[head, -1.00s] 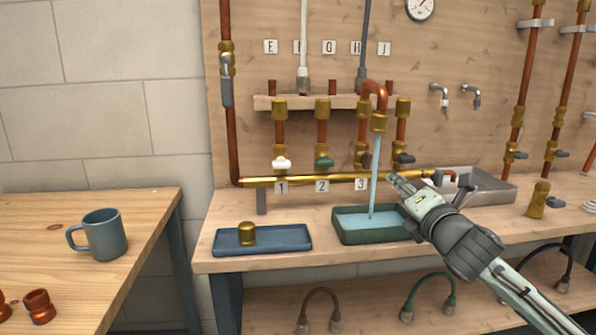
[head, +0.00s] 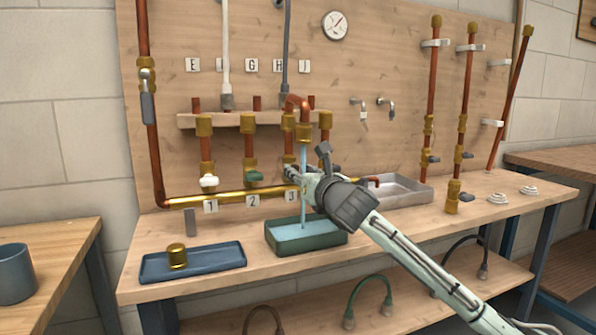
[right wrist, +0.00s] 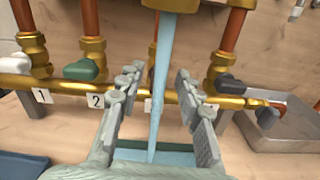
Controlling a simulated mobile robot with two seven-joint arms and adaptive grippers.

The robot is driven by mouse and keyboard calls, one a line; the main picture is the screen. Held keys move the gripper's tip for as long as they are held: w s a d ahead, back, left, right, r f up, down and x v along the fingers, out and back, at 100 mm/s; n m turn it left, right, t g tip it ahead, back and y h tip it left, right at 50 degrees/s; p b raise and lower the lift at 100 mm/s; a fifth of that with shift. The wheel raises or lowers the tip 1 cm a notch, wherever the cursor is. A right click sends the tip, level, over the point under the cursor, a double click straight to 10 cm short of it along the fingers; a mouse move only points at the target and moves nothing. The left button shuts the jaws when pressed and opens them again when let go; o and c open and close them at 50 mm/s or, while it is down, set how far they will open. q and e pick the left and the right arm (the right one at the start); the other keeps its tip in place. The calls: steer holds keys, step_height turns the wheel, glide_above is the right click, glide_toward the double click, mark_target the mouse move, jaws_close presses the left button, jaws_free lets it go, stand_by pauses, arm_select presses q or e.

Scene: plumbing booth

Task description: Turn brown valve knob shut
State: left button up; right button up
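The brown knob on the third valve is hidden or too hard to make out behind my right gripper and the water stream. My right gripper (head: 307,163) is in front of the valve row, near the number 3 tag (head: 291,197). In the right wrist view its two fingers (right wrist: 160,82) are spread apart, with the water stream (right wrist: 163,70) showing between them and nothing held. Water pours from the copper spout (head: 297,102) into the green tray (head: 280,243). My left gripper is not in view.
The green knob (head: 253,176) and white knob (head: 208,181) are left of the gripper; a dark grey knob (head: 334,169) is close on its right. A brass pipe (head: 235,197) runs below. A blue tray (head: 212,265) and metal tray (head: 412,197) stand on the bench.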

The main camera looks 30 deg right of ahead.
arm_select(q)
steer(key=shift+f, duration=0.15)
arm_select(e)
steer(key=shift+w, duration=0.4)
jaws_close()
